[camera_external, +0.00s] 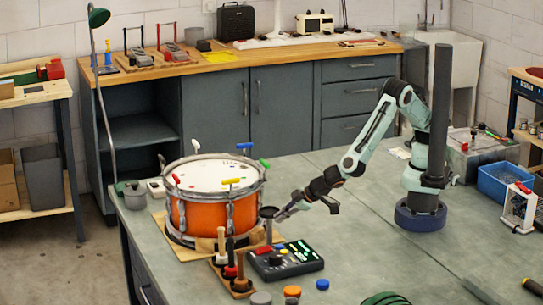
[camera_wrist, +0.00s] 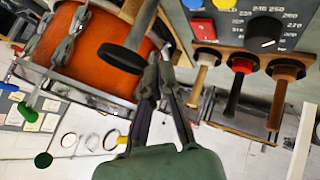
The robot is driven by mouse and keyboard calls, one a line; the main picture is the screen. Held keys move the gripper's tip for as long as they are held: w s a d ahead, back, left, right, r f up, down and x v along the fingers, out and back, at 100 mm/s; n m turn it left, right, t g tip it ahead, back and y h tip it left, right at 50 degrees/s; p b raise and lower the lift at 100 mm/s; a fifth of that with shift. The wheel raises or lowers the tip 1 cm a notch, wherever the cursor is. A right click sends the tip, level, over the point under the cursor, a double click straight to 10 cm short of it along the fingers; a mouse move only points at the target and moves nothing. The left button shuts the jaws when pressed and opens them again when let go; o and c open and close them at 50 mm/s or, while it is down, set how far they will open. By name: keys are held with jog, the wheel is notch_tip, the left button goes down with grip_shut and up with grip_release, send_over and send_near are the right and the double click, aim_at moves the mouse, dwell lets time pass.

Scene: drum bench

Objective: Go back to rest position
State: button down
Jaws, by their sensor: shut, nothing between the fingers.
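The drum (camera_wrist: 98,48) fills the upper left of that view. My arm reaches left from its base across the bench (camera_external: 350,225).
A dark control box (camera_external: 287,259) with a knob is in front of my gripper. A wooden rack (camera_external: 219,271) with several mallets stands left of it. Coloured keys sit around the drum rim. A blue bin (camera_external: 502,181) is at right. The bench middle is mostly clear.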

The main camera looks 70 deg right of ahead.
dwell(0.4)
jog(key=s+d+r+m+g, duration=0.1)
jog(key=d+r+m+g, duration=0.35)
jog(key=d, duration=0.75)
jog(key=s+d+r+m+g, duration=0.1)
jog(key=s+d+r+g, duration=0.1)
jog(key=d+r, duration=0.7)
jog(key=s+d+m+g, duration=0.1)
jog(key=s+d, duration=0.5)
jog(key=s, duration=0.2)
jog(key=s+d+g+y, duration=0.1)
jog(key=s+d+g, duration=0.1)
jog(key=s+d, duration=0.4)
jog(key=s, duration=0.3)
jog(key=shift+r+m, duration=0.25)
jog(key=shift+m, duration=0.1)
jog(key=shift+d, duration=0.1)
